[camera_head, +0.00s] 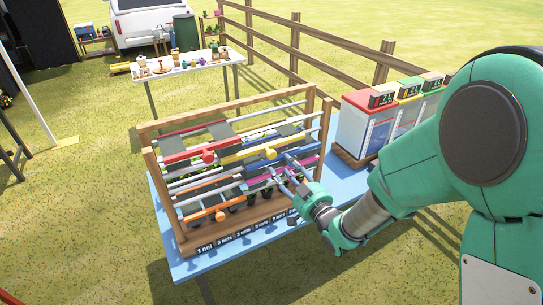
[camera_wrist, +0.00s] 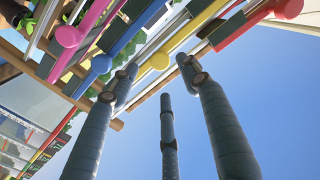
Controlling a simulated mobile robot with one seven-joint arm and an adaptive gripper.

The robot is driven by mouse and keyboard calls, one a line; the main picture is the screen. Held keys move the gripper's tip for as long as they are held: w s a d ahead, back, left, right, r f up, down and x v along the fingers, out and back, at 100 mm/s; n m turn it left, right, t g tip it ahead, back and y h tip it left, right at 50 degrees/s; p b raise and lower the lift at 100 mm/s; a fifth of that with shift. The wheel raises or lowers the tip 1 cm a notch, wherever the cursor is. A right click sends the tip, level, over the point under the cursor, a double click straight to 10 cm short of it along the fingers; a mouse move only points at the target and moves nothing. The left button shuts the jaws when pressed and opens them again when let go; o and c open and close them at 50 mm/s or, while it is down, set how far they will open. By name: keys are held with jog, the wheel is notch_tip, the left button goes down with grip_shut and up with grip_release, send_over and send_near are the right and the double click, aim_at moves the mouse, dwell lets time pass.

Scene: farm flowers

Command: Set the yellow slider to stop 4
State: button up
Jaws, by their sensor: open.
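The yellow slider (camera_head: 246,153) is a yellow bar on the upper right part of the wooden rack, seen from the head camera. In the wrist view my gripper (camera_wrist: 157,82) has a finger on either side of the yellow knob's line, with a third lower down. I cannot tell whether any finger touches the knob.
The wooden rack (camera_head: 184,245) stands on a blue table (camera_head: 193,267). Other sliders are close: red (camera_head: 208,157), orange (camera_head: 220,216), blue (camera_wrist: 101,64) and pink (camera_wrist: 68,36). Display boxes (camera_head: 362,125) stand at the right. A white table (camera_head: 200,67) is farther back.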

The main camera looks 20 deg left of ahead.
aim_at(273, 157)
jog(key=x, duration=0.8)
jog(key=shift+w+a+f+b, duration=0.1)
jog(key=shift+w+a+b, duration=0.15)
jog(key=shift+b, duration=0.05)
jog(key=shift+c, duration=0.5)
grip_shut()
